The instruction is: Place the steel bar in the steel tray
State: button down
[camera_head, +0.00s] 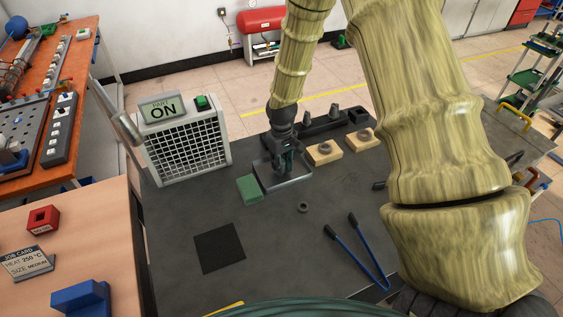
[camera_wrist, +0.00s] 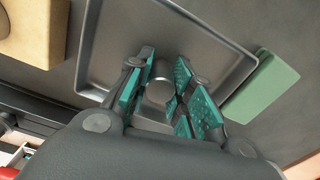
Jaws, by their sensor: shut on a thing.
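The steel tray (camera_head: 298,183) is a shallow grey square tray on the dark bench top. It fills the upper middle of the wrist view (camera_wrist: 112,40). My gripper (camera_head: 287,163) points down over the tray; its teal-padded fingers also show in the wrist view (camera_wrist: 166,97). They are shut on the steel bar (camera_wrist: 159,91), which shows there as a round grey end between the pads. The bar's far end is hidden, so I cannot tell whether it touches the tray floor. In the head view my fingers mostly hide the bar.
A green block (camera_head: 249,189) stands against the tray's left side. Wooden blocks with rings (camera_head: 323,152) are to its right. A fan unit reading "ON" (camera_head: 187,150) stands back left.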

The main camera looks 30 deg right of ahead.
aim_at(282, 161)
jog(key=shift+f, duration=0.1)
jog(key=c, duration=1.3)
grip_release()
jog(key=shift+o, duration=0.2)
jog(key=shift+r, duration=0.2)
notch_tip(282, 161, up, 12)
jog(key=b, duration=0.3)
jog(key=shift+b, duration=0.35)
